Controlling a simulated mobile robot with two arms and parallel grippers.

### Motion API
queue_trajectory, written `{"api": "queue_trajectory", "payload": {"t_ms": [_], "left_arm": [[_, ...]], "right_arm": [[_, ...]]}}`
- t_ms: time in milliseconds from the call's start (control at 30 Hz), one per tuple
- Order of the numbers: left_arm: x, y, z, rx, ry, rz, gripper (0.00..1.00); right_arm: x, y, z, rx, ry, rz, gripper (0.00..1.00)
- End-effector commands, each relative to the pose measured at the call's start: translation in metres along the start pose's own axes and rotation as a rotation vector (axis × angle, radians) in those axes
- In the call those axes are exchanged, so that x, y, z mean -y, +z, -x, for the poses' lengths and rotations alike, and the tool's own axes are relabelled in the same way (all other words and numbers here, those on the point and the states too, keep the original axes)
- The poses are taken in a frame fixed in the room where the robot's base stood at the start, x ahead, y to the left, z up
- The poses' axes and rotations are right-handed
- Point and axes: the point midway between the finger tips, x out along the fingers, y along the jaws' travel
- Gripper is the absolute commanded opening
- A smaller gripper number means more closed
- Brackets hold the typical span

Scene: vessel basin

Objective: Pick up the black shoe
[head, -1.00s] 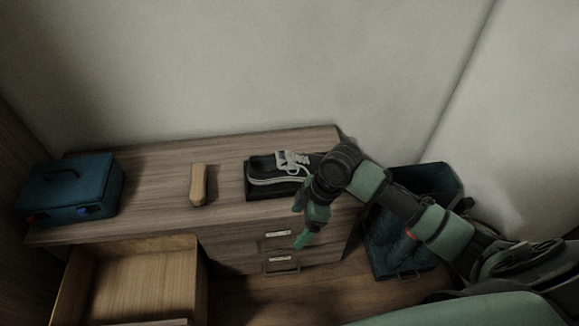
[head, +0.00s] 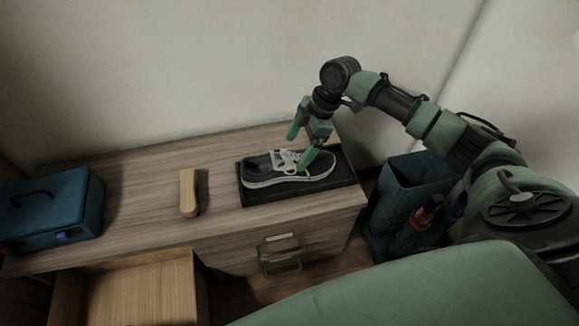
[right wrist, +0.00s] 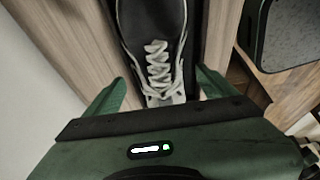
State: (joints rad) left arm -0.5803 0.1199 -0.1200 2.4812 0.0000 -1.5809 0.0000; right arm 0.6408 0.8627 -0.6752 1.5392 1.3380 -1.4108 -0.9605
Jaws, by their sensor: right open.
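The black shoe (head: 287,168) has white laces and a pale sole. It lies on a dark tray (head: 345,165) on the dresser top, toe to the left. My right gripper (head: 304,150) is over the shoe's laced part, with its green fingers apart. In the right wrist view the shoe (right wrist: 155,45) shows between the two open fingers of the gripper (right wrist: 162,92). No grip on the shoe shows, and I cannot tell exactly how high the fingertips are. My left gripper is out of view.
A wooden-handled brush-like object (head: 188,193) lies left of the shoe on the dresser (head: 150,190). A blue toolbox (head: 52,210) stands at the far left. A drawer (head: 130,290) is open below. A dark blue bin (head: 405,185) stands right of the dresser.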

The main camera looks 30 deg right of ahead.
Motion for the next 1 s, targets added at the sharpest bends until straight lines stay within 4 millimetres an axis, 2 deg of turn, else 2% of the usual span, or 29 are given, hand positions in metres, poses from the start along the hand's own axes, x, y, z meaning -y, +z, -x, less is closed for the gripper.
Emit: {"api": "queue_trajectory", "payload": {"t_ms": [33,200,467,767,1000], "left_arm": [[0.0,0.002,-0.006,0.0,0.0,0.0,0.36],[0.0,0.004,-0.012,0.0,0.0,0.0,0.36],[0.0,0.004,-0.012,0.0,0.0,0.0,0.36],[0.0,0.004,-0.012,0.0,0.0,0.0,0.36],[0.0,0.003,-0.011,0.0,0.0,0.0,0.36]], "right_arm": [[0.0,-0.001,-0.012,-0.001,-0.002,0.001,0.86],[0.0,-0.002,-0.035,0.0,-0.001,0.0,0.86],[0.0,-0.002,-0.038,0.001,0.001,0.0,0.86],[0.0,-0.002,-0.037,0.001,0.0,0.0,0.02],[-0.001,-0.003,-0.035,0.0,0.002,0.001,0.02]]}}
